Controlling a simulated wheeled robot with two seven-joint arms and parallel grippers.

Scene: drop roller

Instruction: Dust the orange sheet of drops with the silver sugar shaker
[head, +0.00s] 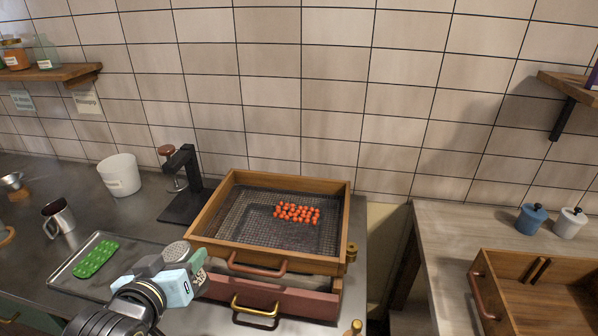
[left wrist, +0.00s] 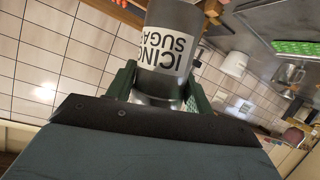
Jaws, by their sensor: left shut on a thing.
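The orange drops (head: 297,213) lie in a loose cluster on the dark mesh inside a wooden-framed tray (head: 210,222). My left gripper (head: 190,272) is shut on the silver sugar shaker (head: 176,252), left of the tray's front left corner. The shaker's round perforated top shows in the head view; its body is mostly hidden by the gripper. In the left wrist view the shaker (left wrist: 168,22) stands between the green fingers (left wrist: 158,88), with its icing sugar label upside down. My right gripper is not in view.
A metal tray with a green sheet of drops (head: 97,258) lies at left. A black stand (head: 183,190), white bucket (head: 120,175) and steel mug (head: 58,218) stand behind. At right, past a gap, a table holds a wooden box (head: 540,262) and two jars.

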